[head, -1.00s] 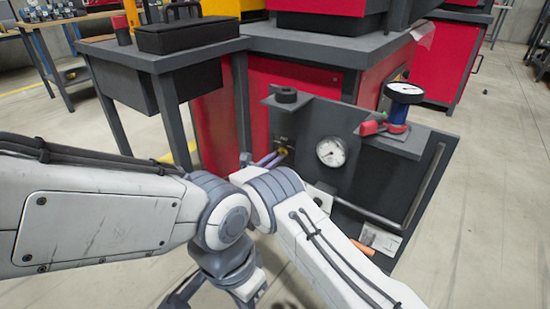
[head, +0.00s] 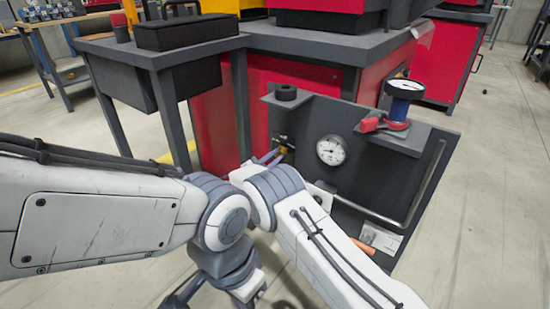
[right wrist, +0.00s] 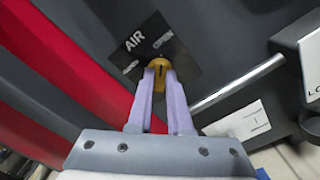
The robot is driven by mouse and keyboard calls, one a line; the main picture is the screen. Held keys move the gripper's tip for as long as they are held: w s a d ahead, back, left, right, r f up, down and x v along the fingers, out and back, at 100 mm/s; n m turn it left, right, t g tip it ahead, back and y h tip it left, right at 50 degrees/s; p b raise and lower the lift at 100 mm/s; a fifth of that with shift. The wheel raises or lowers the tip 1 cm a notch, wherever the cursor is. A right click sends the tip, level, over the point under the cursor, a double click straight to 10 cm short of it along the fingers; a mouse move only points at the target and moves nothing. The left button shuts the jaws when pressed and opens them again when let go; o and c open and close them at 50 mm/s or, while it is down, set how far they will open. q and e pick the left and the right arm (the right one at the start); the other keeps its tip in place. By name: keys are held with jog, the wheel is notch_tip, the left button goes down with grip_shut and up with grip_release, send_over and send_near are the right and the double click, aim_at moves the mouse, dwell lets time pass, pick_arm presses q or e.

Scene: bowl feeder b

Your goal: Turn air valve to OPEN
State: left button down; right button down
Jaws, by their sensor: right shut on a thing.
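The air valve's brass knob (right wrist: 161,68) sits on a dark plate marked AIR (right wrist: 146,52) in the right wrist view, with the word OPEN above it and a smaller, unreadable label to its left. My right gripper (right wrist: 162,80) is shut on the knob, one finger on each side. A dark line crosses the knob, but its exact direction is hard to tell. In the head view the fingers (head: 272,157) meet the knob (head: 287,149) at the left of the dark panel. My left arm crosses from the left; its gripper is not clearly visible.
A white pressure gauge (head: 330,150) is right of the knob on the panel (head: 372,165). A metal rail (head: 370,213) runs along the panel. Open floor lies right.

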jog(key=shift+a+f, duration=0.1)
dwell(0.4)
jog(key=c, duration=0.8)
grip_release()
jog(key=shift+c, duration=0.2)
